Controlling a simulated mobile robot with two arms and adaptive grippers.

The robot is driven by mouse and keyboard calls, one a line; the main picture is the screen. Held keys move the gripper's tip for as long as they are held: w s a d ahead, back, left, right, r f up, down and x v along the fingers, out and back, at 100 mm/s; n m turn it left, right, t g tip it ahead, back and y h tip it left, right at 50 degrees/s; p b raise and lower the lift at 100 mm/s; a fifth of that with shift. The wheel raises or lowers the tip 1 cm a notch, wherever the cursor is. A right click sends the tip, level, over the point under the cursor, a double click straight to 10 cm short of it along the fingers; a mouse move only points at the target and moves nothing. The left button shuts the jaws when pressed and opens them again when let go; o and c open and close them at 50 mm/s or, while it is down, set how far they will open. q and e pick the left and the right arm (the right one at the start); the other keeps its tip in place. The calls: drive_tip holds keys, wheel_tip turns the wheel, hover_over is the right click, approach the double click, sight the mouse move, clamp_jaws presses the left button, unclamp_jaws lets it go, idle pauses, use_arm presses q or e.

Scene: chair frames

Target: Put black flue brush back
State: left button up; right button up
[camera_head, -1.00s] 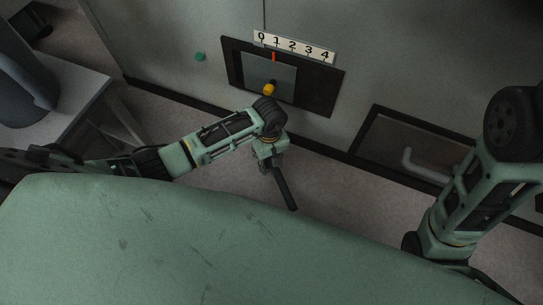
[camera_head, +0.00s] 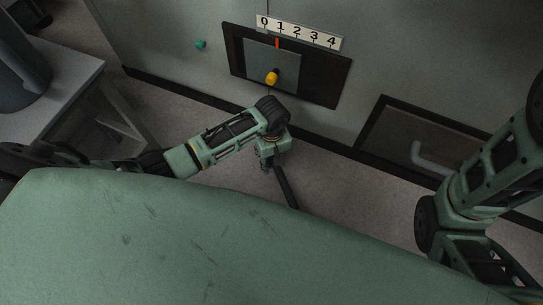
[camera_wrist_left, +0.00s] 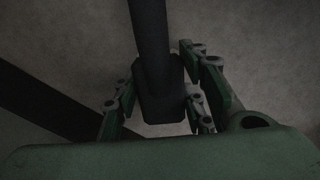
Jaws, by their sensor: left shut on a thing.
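The black flue brush (camera_head: 285,187) shows in the head view as a dark bar slanting down to the right below my left gripper (camera_head: 270,161). In the left wrist view the brush (camera_wrist_left: 149,40) runs from the top edge to a thicker dark block between the fingers. My left gripper (camera_wrist_left: 160,100) is shut on it there. The brush is held over the floor in front of the grey wall panel. My right arm shows at the right of the head view, but its fingertips are out of view.
A grey panel carries a sliding plate (camera_head: 258,62) with a yellow knob (camera_head: 272,78) and a scale (camera_head: 298,33) marked 0 to 4. A recessed opening with a pale handle (camera_head: 431,160) is at right. A table (camera_head: 62,92) stands at left. Grey floor (camera_head: 335,190) is open between.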

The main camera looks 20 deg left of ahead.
use_arm(q)
drive_tip(key=shift+f+b, duration=0.45)
drive_tip(key=shift+f, duration=0.15)
drive_tip(key=o, duration=1.5)
drive_tip(key=shift+c, duration=0.2)
drive_tip(key=shift+r, duration=0.3)
wheel_tip(320, 180, up, 12)
drive_tip(key=shift+f, duration=0.25)
